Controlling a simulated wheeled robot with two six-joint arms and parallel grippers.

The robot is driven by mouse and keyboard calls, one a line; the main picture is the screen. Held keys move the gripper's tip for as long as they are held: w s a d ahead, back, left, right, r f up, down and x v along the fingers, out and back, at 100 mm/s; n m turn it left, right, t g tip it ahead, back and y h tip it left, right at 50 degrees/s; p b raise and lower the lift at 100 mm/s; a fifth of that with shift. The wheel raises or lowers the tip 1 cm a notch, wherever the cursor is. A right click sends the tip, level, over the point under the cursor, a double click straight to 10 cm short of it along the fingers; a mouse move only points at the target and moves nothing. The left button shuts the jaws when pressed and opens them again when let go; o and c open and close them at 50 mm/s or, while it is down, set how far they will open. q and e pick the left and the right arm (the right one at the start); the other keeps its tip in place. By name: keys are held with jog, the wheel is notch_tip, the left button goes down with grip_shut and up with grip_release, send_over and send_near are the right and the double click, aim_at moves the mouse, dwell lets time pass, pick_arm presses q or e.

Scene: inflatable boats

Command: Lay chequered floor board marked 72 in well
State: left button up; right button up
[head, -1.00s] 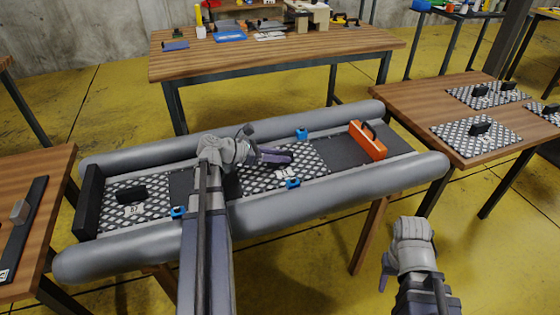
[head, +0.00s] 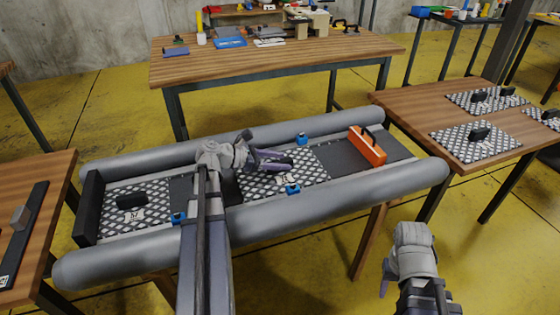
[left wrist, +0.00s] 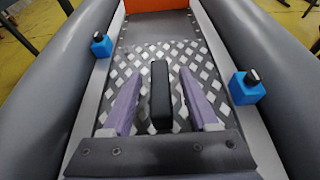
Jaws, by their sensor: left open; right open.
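A chequered floor board (head: 305,160) with a black handle and a white label lies in the boat's middle floor section; the number is too small to read. It also shows in the left wrist view (left wrist: 185,58), looking flat between the grey tubes. My left gripper (head: 272,159) is over this board. In the left wrist view its open purple fingers (left wrist: 160,105) stand on either side of the black handle (left wrist: 160,92), with gaps visible. My right gripper (head: 387,275) is open and empty, low at the front right, away from the boat.
Another chequered board (head: 155,192) lies at the boat's left end. The right table (head: 415,100) holds several chequered boards. A black bar lies on the left table (head: 50,190).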

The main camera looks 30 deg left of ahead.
pick_arm(q)
jog(key=p+v, duration=0.4)
jog(key=v, duration=0.6)
jog(key=shift+s+a+r, duration=0.2)
jog(key=shift+s, duration=0.05)
jog(key=shift+s+a+r, duration=0.1)
jog(key=shift+s+a, duration=0.2)
jog(key=shift+s, duration=0.05)
